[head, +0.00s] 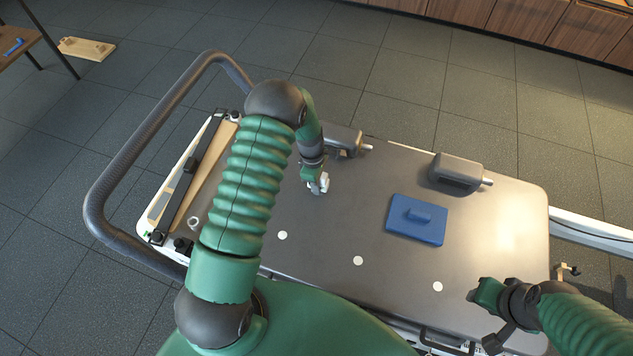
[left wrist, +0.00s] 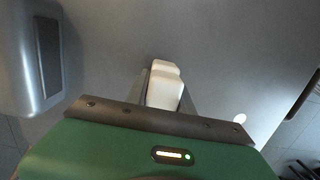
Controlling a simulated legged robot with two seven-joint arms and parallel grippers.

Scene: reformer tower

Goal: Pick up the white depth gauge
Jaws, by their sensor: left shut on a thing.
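The white depth gauge (left wrist: 164,88) sits between the fingers of my left gripper (left wrist: 165,95) in the left wrist view. It is a small pale block with a narrower top part. In the head view my left gripper (head: 318,186) is over the grey table top, shut on the white gauge (head: 323,182), of which only a small part shows. I cannot tell whether the gauge touches the table. My right gripper (head: 473,296) is at the lower right of the head view, near the table's front edge, away from the gauge; its fingers are not clear.
The grey table (head: 330,225) bears a blue block with a knob (head: 417,219) and a grey housing (head: 457,172) at right. Another grey housing (head: 345,140) stands just behind my left gripper. A wooden strip with a black bar (head: 190,178) lies at left. The middle front is clear.

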